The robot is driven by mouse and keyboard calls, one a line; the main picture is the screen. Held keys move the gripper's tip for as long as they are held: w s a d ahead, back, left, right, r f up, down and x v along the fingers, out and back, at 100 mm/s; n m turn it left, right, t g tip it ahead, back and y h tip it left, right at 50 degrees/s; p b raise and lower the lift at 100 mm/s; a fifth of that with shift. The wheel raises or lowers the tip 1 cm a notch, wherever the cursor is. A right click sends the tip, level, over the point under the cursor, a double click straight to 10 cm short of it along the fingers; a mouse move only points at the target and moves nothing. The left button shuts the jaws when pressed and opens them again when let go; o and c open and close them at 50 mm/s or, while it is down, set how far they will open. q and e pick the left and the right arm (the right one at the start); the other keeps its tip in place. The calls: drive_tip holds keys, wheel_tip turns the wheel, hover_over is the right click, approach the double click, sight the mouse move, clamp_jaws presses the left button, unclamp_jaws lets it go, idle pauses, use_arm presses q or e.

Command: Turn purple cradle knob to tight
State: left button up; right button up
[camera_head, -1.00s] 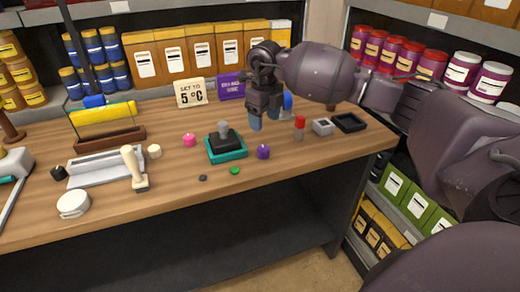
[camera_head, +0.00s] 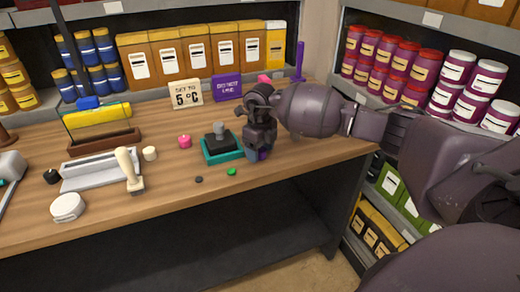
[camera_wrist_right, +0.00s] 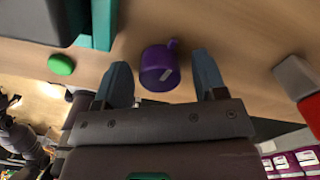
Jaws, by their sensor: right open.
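A small purple knob-like piece (camera_wrist_right: 158,71) with a white mark and a small nub shows in the right wrist view. It sits on the wooden bench between the two blue-grey fingers of my right gripper (camera_wrist_right: 162,67), with a gap on each side. In the head view my right gripper (camera_head: 258,154) reaches down to the bench, right of the teal-based black device (camera_head: 220,148). There the purple piece (camera_head: 264,155) is mostly hidden by the fingers. A purple upright stand (camera_head: 299,62) is at the back. My left gripper is not in view.
A green disc (camera_head: 232,171) and a dark disc (camera_head: 199,179) lie near the front edge. A pink knob (camera_head: 185,141) is left of the device. Signs and boxes line the back.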

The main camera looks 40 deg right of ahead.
drive_tip(key=c, duration=0.9)
